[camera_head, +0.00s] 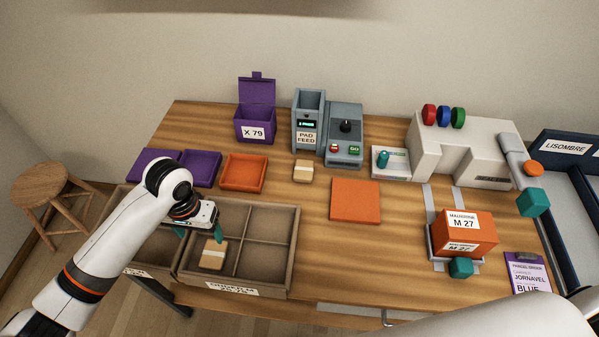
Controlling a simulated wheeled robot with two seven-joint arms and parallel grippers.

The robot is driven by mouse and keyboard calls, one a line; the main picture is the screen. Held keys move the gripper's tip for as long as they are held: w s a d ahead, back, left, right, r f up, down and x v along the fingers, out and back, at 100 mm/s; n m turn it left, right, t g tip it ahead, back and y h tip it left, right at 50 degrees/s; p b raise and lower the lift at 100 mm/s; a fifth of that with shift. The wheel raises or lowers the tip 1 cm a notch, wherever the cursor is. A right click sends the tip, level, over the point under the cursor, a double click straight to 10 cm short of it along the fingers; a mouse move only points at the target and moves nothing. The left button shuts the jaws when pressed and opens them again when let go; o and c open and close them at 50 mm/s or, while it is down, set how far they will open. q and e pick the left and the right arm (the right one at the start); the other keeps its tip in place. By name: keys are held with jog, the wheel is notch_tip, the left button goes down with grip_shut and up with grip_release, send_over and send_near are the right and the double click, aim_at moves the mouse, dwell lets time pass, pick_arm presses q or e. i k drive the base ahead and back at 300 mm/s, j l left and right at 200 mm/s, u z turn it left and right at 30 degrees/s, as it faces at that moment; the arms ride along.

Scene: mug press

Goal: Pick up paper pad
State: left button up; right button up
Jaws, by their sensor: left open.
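A small tan paper pad with a pale band (213,254) lies in the front left compartment of the divided wooden box (293,255). A similar pad (303,170) lies on the table in front of the grey feeder labelled PAD FEED (308,120). My left gripper (199,234) is open above the wooden box, pointing down. Its right teal fingertip is close to the back edge of the pad in the box; I cannot tell if it touches. The left fingertip is left of the pad. My right gripper is out of view; a white arm part covers the lower right.
Purple trays (200,168), an orange tray (243,173) and an open purple box labelled X 79 (256,122) stand behind the wooden box. An orange square (355,199) lies mid-table. The white press (465,145) and orange M 27 box (465,231) stand right.

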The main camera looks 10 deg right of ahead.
aim_at(304, 170)
jog(key=l+z, duration=0.2)
jog(key=z, duration=0.15)
jog(key=l+z, duration=0.25)
jog(key=z, duration=0.15)
jog(key=l+z, duration=0.35)
jog(key=j, duration=0.1)
